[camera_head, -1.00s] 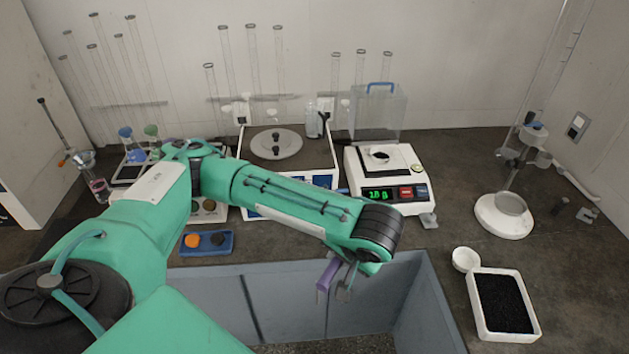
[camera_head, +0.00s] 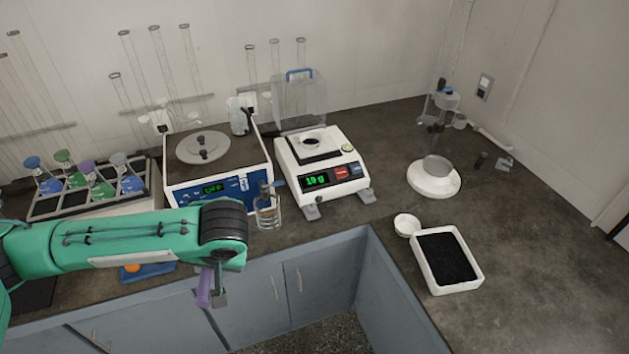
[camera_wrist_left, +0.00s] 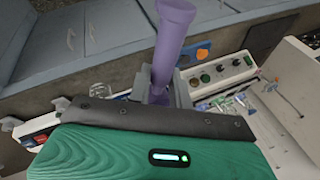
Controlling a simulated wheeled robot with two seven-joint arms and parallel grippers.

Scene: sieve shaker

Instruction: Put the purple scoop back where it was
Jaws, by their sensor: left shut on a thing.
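The purple scoop (camera_head: 204,288) is in my left gripper (camera_head: 219,293), which is shut on it. They hang in front of the bench edge, over the grey cabinet fronts. In the left wrist view the scoop's purple shaft (camera_wrist_left: 173,35) stands up from between the fingers (camera_wrist_left: 165,92). A white tray of black grains (camera_head: 447,258) stands on the bench to the right, well apart from the scoop. My right gripper is not in view.
A blue tray (camera_head: 158,271) with an orange piece lies at the bench edge, partly behind my left forearm. A glass beaker (camera_head: 266,213) stands close to my wrist. A shaker (camera_head: 216,168), a lit scale (camera_head: 325,178) and a flask rack (camera_head: 95,200) stand behind.

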